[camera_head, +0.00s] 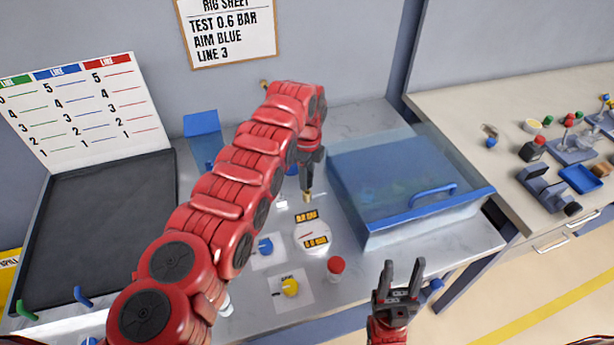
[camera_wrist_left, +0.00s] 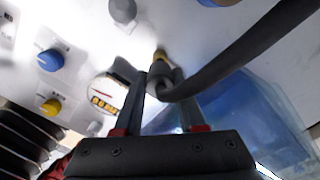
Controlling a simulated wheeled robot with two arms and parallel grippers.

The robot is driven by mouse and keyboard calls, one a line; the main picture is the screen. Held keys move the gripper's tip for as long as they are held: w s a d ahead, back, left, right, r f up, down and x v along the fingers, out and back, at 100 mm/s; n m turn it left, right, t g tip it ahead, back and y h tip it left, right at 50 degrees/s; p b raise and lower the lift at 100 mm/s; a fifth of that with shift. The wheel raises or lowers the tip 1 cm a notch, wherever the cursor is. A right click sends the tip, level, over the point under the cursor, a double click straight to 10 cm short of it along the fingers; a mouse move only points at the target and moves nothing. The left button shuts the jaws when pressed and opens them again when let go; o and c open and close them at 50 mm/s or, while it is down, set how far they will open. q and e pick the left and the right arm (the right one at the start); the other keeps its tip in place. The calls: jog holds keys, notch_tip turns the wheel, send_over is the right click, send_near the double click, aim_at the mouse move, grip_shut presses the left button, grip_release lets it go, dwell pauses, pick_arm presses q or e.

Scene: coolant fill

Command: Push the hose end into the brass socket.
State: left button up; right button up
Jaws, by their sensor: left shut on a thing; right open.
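My left gripper (camera_head: 308,172) points down over the panel and is shut on the dark grey hose. In the left wrist view, the hose (camera_wrist_left: 225,67) curves from the upper right to its end between the fingers (camera_wrist_left: 160,84). A brass piece (camera_head: 307,196) shows just below the left fingertips, and also just beyond them in the left wrist view (camera_wrist_left: 160,56). I cannot tell whether it is the hose's tip or the socket, or whether the two touch. My right gripper (camera_head: 403,270) is open and empty at the front, right of the panel.
A round gauge (camera_head: 312,236), blue knob (camera_head: 265,246), yellow knob (camera_head: 290,288) and red cap (camera_head: 336,265) are in front of the left gripper. A clear-lidded blue box (camera_head: 410,190) stands to the right. A black board (camera_head: 95,225) lies left. Small parts crowd the right bench (camera_head: 475,100).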

pick_arm(q)
jog(key=shift+f+b, duration=1.45)
jog(key=shift+f, duration=0.05)
jog(key=o, duration=1.1)
jog(key=shift+o, duration=0.2)
jog(key=shift+r, duration=0.1)
notch_tip(320, 180, up, 8)
jog(key=shift+d+b, duration=0.15)
jog(key=shift+b, duration=0.65)
notch_tip(320, 180, up, 9)
jog(key=p, duration=0.7)
jog(key=shift+p, duration=0.3)
jog(key=shift+s, duration=0.1)
